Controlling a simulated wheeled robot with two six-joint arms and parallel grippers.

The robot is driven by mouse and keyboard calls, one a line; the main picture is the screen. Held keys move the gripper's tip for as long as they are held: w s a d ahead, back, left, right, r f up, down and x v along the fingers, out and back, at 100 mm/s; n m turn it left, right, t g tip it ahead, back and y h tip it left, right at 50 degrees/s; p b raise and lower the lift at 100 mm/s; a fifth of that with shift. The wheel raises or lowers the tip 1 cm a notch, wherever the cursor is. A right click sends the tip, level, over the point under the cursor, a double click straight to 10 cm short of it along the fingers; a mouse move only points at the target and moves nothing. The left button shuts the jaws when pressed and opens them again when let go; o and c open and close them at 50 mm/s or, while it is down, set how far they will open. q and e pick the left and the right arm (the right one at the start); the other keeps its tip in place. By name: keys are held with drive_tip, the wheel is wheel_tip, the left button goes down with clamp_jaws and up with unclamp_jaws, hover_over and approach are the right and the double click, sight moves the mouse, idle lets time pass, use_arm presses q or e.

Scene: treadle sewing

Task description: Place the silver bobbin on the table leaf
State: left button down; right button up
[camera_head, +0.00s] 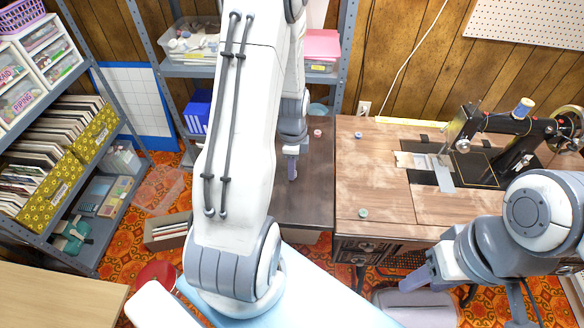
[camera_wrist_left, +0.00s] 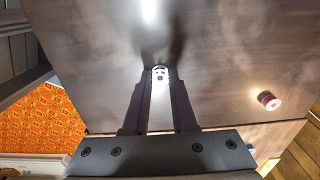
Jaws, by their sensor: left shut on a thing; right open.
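The table leaf (camera_head: 316,190) is the dark brown panel at the left of the sewing table; it fills most of the left wrist view (camera_wrist_left: 225,50). My left gripper (camera_head: 292,170) points down over the leaf. In the left wrist view, its fingers (camera_wrist_left: 160,80) are shut on the small silver bobbin (camera_wrist_left: 160,73), which shows between the tips. I cannot tell whether the bobbin touches the leaf. In the head view I cannot make the bobbin out. My right gripper (camera_head: 420,282) is open and empty in front of the sewing table.
A pink-red bobbin (camera_head: 317,133) stands on the leaf's back part and shows in the left wrist view (camera_wrist_left: 268,100). The black sewing machine (camera_head: 505,124) stands at the right.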

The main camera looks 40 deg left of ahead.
use_arm(q)
drive_tip(key=shift+f, duration=0.2)
drive_tip(key=c, duration=0.7)
unclamp_jaws()
drive_tip(key=shift+r, duration=0.15)
wheel_tip(320, 180, up, 12)
drive_tip(key=p, duration=0.1)
drive_tip(key=s+d+r+n, duration=0.1)
drive_tip(key=d+r, duration=0.1)
drive_tip(key=d, duration=0.6)
drive_tip(key=s+d+r, duration=0.2)
drive_tip(key=d+r, duration=0.1)
drive_tip(key=d, duration=0.6)
drive_tip(key=s+d+r+n, duration=0.1)
drive_tip(key=s+d, duration=0.2)
drive_tip(key=s, duration=0.1)
drive_tip(key=s+d+n, duration=0.1)
drive_tip(key=s+d, duration=0.3)
drive_tip(key=s, duration=0.1)
drive_tip(key=s+d+r+n+h, duration=0.1)
drive_tip(key=s+d, duration=0.2)
drive_tip(key=s, duration=0.2)
drive_tip(key=shift+d+r, duration=0.35)
drive_tip(key=shift+d, duration=0.05)
